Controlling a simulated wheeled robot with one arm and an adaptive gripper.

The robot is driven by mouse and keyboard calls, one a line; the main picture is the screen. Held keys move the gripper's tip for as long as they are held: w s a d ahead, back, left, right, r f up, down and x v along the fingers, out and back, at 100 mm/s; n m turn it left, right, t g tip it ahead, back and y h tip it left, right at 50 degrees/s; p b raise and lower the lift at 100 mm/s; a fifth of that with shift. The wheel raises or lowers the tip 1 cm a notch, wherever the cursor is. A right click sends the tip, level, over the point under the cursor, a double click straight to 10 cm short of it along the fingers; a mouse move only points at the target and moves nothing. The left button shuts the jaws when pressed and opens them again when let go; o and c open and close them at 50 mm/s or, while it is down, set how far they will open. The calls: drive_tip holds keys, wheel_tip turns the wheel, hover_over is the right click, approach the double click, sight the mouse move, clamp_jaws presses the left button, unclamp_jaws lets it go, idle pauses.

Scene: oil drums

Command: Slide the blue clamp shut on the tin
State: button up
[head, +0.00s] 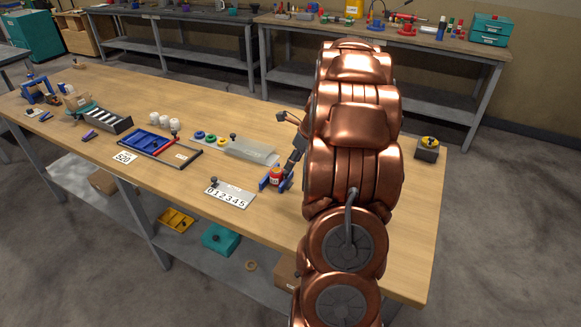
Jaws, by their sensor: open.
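A small red tin (277,174) stands upright near the middle of the workbench. The blue clamp (264,184) has one blue jaw at the tin's left and more blue at its right. Whether either jaw touches the tin is too small to tell. My gripper (291,148), dark grey, is just above and behind the tin, close to the clamp's right part. It is open, and I see nothing held in it. My copper-coloured arm hides part of the gripper and the bench to the right.
A plate with number tiles (230,194) lies left of the clamp. A clear-lidded tray (251,150) is behind it. A blue tray (151,142) and a grey rack (104,122) stand further left. A dark box with a yellow top (427,148) is at right. The bench's front edge is near.

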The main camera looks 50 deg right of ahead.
drive_tip(key=a+v, duration=0.1)
drive_tip(key=v, duration=0.6)
drive_tip(key=shift+d+r, duration=0.3)
drive_tip(key=shift+d, duration=0.2)
drive_tip(key=shift+s, duration=0.1)
